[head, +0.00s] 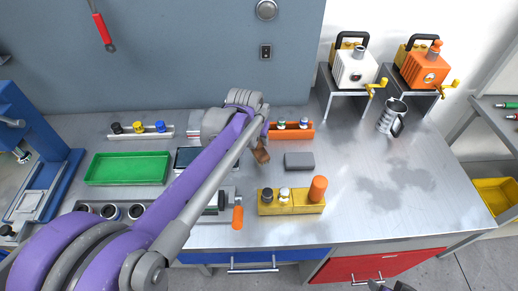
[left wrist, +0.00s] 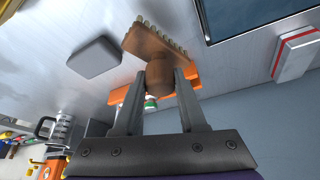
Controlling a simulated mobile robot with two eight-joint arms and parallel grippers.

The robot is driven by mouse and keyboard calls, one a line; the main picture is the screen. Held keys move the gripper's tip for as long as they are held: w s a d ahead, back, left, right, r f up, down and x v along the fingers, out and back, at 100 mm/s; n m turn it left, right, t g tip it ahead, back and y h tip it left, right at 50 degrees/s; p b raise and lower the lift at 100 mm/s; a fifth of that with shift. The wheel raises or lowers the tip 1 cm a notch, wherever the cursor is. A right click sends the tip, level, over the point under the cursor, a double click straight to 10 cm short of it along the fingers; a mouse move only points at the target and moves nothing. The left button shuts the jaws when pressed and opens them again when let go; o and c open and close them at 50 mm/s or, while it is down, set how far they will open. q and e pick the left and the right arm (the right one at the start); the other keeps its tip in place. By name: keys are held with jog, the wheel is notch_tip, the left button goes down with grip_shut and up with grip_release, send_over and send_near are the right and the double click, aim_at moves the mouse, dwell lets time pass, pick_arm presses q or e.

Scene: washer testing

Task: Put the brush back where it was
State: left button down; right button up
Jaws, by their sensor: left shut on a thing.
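The brush is a brown wooden block with short bristles (head: 262,156) and a rounded wooden handle. In the left wrist view the brush (left wrist: 155,45) is held by its handle between the two grey fingers of my left gripper (left wrist: 158,88). In the head view my left gripper (head: 263,140) holds the brush over the bench, left of a grey block (head: 300,160); the arm hides part of the bench. A small dark part that seems to be my right gripper (head: 392,286) shows at the bottom edge, its jaws unclear.
An orange holder (head: 297,134) with small items stands behind the brush. A yellow block (head: 290,205) with fittings lies nearer. A green tray (head: 125,168) is at left, a metal mug (head: 391,117) at right.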

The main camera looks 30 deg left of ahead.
aim_at(259, 147)
pick_arm(q)
notch_tip(259, 147, down, 4)
jog(key=shift+f, duration=0.1)
jog(key=shift+f, duration=0.1)
jog(key=shift+c, duration=2.3)
grip_release()
jog(key=shift+r, duration=0.4)
jog(key=v, duration=1.1)
jog(key=shift+s+r+p, duration=0.15)
jog(key=shift+r+p, duration=0.15)
jog(key=shift+p, duration=0.1)
